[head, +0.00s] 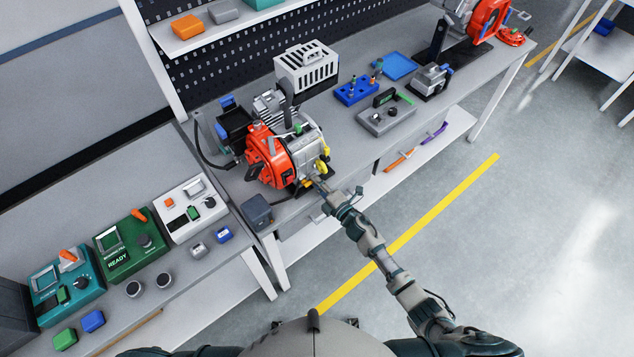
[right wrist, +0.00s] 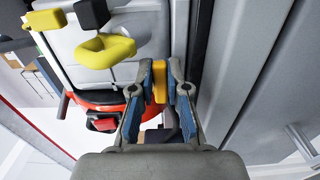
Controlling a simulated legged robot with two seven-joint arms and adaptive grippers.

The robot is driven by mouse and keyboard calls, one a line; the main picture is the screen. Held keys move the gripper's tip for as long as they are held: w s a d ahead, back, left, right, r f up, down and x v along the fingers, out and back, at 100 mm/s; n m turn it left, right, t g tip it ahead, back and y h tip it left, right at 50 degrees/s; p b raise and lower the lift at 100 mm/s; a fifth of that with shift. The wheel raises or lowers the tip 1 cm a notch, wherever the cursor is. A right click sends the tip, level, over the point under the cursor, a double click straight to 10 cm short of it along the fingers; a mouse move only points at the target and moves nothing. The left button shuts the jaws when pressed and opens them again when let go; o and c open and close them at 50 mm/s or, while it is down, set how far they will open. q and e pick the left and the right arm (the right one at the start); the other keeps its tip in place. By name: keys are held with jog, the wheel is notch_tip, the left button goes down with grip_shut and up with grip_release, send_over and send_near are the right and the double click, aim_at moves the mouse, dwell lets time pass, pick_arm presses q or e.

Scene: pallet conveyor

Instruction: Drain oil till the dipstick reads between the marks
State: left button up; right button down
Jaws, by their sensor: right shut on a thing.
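The engine (head: 262,150), with a red cover and grey metal body, stands on the workbench. A yellow looped handle (right wrist: 105,50), which looks like the dipstick's, sits on its grey side; yellow parts (head: 321,167) also show there in the head view. My right gripper (head: 314,184) reaches the engine's low front side. In the right wrist view its blue-padded fingers (right wrist: 160,88) are shut on a small yellow part (right wrist: 159,80), apart from the looped handle. Whether this is the drain plug I cannot tell. No oil level or dipstick marks can be made out. My left gripper is not in view.
A dark grey box (head: 258,212) stands at the bench's near edge. A white vented box (head: 307,68), a blue socket holder (head: 357,92) and a grey case (head: 386,119) lie farther along. A lower bench holds a green READY device (head: 131,246).

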jog(key=shift+f, duration=0.1)
jog(key=c, duration=1.1)
grip_release()
jog(key=shift+w, duration=0.1)
jog(key=shift+c, duration=0.2)
